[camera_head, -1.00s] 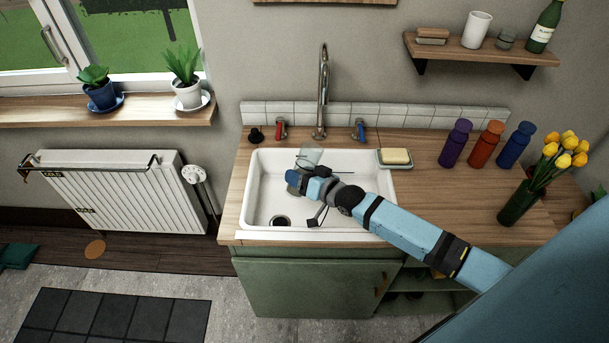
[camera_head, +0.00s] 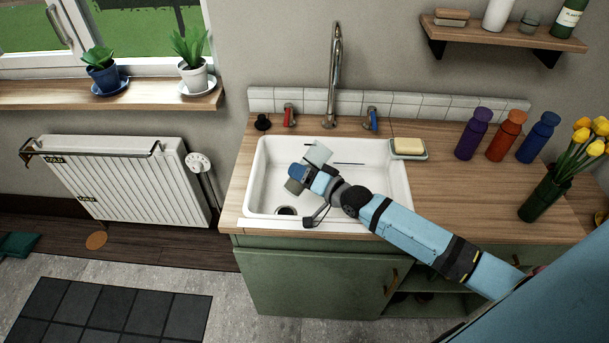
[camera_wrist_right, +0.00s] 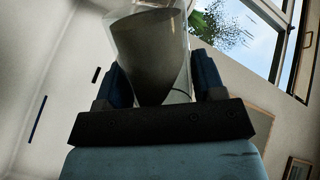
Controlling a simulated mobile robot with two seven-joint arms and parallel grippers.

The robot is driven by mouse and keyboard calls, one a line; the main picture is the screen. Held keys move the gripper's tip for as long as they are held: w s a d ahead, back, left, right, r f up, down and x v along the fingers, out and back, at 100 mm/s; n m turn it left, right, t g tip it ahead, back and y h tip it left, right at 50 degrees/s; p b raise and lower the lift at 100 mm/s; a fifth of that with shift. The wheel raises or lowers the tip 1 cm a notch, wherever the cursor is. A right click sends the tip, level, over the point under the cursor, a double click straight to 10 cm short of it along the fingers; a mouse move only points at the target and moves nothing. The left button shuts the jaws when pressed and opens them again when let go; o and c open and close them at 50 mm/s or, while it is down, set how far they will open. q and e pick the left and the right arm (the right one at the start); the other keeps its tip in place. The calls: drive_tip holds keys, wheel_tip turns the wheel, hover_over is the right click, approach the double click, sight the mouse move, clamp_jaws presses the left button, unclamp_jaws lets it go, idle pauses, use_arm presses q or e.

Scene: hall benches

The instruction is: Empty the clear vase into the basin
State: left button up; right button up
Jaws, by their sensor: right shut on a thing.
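The white basin (camera_head: 402,188) is set into the wooden counter, with its dark drain hole (camera_head: 286,211) near the front left. My right gripper (camera_head: 303,174) is over the basin and is shut on the clear vase (camera_head: 319,153). In the right wrist view the vase (camera_wrist_right: 150,45) sits between the two blue fingers and looks tilted. A grey mass shows through its wall; I cannot tell if it is liquid. No stream is visible. My left gripper is not in view.
The tall tap (camera_head: 334,75) stands behind the basin, between red (camera_head: 289,114) and blue (camera_head: 370,119) handles. A soap dish (camera_head: 408,155) is by the basin's right rim. Purple (camera_head: 473,134), red (camera_head: 506,135) and blue (camera_head: 538,137) bottles and a tulip vase (camera_head: 543,198) stand farther right.

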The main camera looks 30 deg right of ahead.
drive_tip(key=shift+a+f+b, duration=0.1)
drive_tip(key=shift+f+b, duration=0.25)
drive_tip(key=shift+a+m+t+y+b, duration=0.15)
drive_tip(key=shift+m+t+y+b, duration=0.15)
drive_tip(key=shift+m+b, duration=0.9)
drive_tip(key=shift+r+p, duration=0.2)
drive_tip(key=shift+p, duration=0.2)
drive_tip(key=shift+s+m, duration=0.1)
drive_tip(key=shift+m, duration=0.2)
drive_tip(key=shift+r+m, duration=0.5)
drive_tip(key=shift+m, duration=0.2)
